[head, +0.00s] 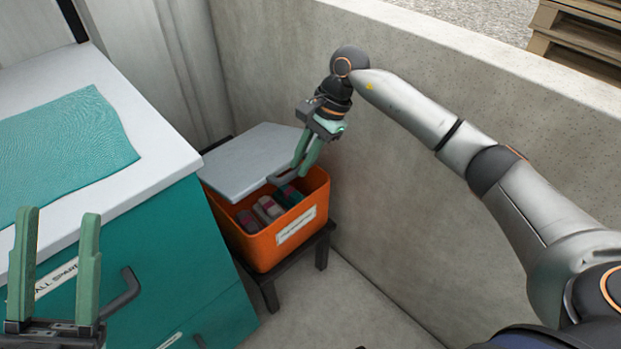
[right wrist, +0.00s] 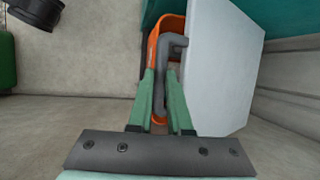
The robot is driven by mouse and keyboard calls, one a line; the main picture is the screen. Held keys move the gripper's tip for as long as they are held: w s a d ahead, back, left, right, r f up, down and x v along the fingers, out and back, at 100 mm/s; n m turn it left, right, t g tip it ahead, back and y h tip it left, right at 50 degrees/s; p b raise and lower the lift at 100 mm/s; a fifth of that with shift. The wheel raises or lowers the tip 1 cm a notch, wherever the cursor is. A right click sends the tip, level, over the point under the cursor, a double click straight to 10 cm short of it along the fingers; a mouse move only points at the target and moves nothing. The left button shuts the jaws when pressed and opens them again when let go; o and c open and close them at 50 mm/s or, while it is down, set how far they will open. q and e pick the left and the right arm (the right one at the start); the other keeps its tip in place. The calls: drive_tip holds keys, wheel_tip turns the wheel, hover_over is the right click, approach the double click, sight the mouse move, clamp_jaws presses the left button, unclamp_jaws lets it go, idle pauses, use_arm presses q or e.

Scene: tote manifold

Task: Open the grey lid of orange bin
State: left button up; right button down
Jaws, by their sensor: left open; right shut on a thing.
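The orange bin (head: 262,247) sits on a small dark stand in the corner beside the teal cabinet. Its grey lid (head: 248,158) is partly raised and tilted, with the bin's front opening showing several small packages (head: 268,208) inside. My right gripper (head: 295,176) is at the lid's front edge, shut on the dark lid handle (head: 283,179). In the right wrist view the handle (right wrist: 173,48) runs between the fingers (right wrist: 161,105), with the grey lid (right wrist: 222,65) to the right. My left gripper (head: 58,225) is open and empty at the lower left, in front of the cabinet.
The teal cabinet (head: 170,262) with a white top (head: 160,150) stands left of the bin; a teal cloth (head: 65,150) lies on it. A cabinet handle (head: 125,290) juts out near my left gripper. A concrete wall (head: 420,190) rises behind and right. The floor (head: 340,310) in front is clear.

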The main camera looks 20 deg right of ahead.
drive_tip(key=w+r, duration=0.1)
drive_tip(key=r, duration=0.1)
drive_tip(key=w+a+r+p, duration=0.1)
drive_tip(key=w+r+p, duration=0.1)
drive_tip(key=w+r, duration=0.1)
drive_tip(key=shift+w+a+r, duration=0.1)
drive_tip(key=shift+a+r, duration=0.2)
drive_tip(key=shift+r, duration=0.05)
use_arm(q)
drive_tip(key=shift+a+r+t, duration=0.15)
drive_tip(key=shift+r, duration=0.65)
drive_tip(key=shift+a+r+t, duration=0.15)
drive_tip(key=shift+r, duration=0.6)
use_arm(e)
drive_tip(key=shift+w+a+r, duration=0.2)
drive_tip(key=shift+w+r, duration=0.2)
drive_tip(key=shift+w, duration=0.05)
drive_tip(key=c, duration=1.3)
unclamp_jaws()
drive_tip(key=o, duration=0.3)
drive_tip(key=shift+w+a+f, duration=0.1)
drive_tip(key=shift+w, duration=0.05)
drive_tip(key=shift+o, duration=0.8)
use_arm(q)
drive_tip(key=shift+w+f+y, duration=0.1)
drive_tip(key=shift+w+y, duration=0.05)
drive_tip(key=shift+y, duration=0.25)
use_arm(e)
drive_tip(key=shift+r, duration=0.2)
